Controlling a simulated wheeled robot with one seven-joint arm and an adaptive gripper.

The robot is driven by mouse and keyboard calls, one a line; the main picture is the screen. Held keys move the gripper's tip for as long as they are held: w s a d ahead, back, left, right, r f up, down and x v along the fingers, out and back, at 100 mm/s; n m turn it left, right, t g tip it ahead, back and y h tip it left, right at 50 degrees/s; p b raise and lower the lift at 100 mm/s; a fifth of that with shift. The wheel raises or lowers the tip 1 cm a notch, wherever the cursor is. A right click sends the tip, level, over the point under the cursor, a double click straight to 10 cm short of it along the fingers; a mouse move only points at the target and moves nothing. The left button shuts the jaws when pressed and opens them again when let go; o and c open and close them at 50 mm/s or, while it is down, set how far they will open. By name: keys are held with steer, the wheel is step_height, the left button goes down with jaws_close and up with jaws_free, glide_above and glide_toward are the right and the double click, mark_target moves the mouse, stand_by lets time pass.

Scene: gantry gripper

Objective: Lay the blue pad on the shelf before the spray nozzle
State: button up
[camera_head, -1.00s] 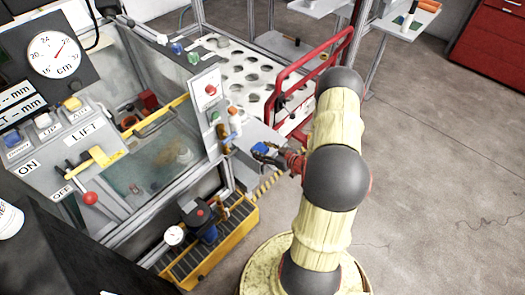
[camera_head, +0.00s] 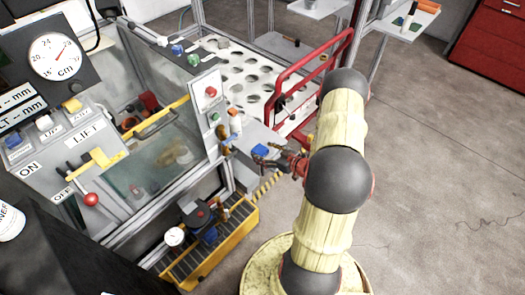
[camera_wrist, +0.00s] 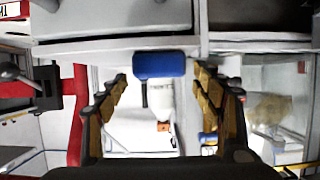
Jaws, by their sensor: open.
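The blue pad (camera_head: 260,151) lies on the grey shelf (camera_head: 249,136) at the right side of the machine cabinet. In the wrist view the pad (camera_wrist: 160,65) shows as a blue block at the edge of a pale grey surface. My gripper (camera_head: 271,162) is just to the right of the pad in the head view. In the wrist view my gripper (camera_wrist: 162,75) is open, with a gap between each fingertip and the pad. I cannot tell for sure which of the small fittings by the shelf is the spray nozzle.
A red tubular rail (camera_head: 310,62) rises behind my arm. A yellow-edged tray (camera_head: 222,250) sits below. The floor at right is clear.

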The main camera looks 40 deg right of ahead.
steer(key=a+p+v, duration=0.1)
steer(key=p+v, duration=0.2)
steer(key=v, duration=0.8)
steer(key=w+d+r+n+g+h, duration=0.1)
steer(key=w+d+r+g+h, duration=0.3)
steer(key=w+r, duration=0.5)
steer(key=w+a+r+g+h, duration=0.1)
steer(key=a+r, duration=0.2)
steer(key=r, duration=0.6)
steer(key=w+a+r, duration=0.1)
steer(key=a+r, duration=0.2)
steer(key=r, duration=0.6)
steer(key=s+a+r+m+g, duration=0.1)
steer(key=s+a+r, duration=0.25)
steer(key=a, duration=0.25)
steer(key=s+a+r+m, duration=0.1)
steer(key=s+a+r, duration=0.1)
steer(key=a+r, duration=0.4)
steer(key=s+a+r+g+y, duration=0.1)
steer(key=s+a+y, duration=0.3)
steer(key=s+a, duration=1.1)
steer(key=shift+a+r+g, duration=0.4)
steer(key=shift+a+r, duration=0.5)
steer(key=shift+a, duration=0.1)
steer(key=shift+w, duration=0.1)
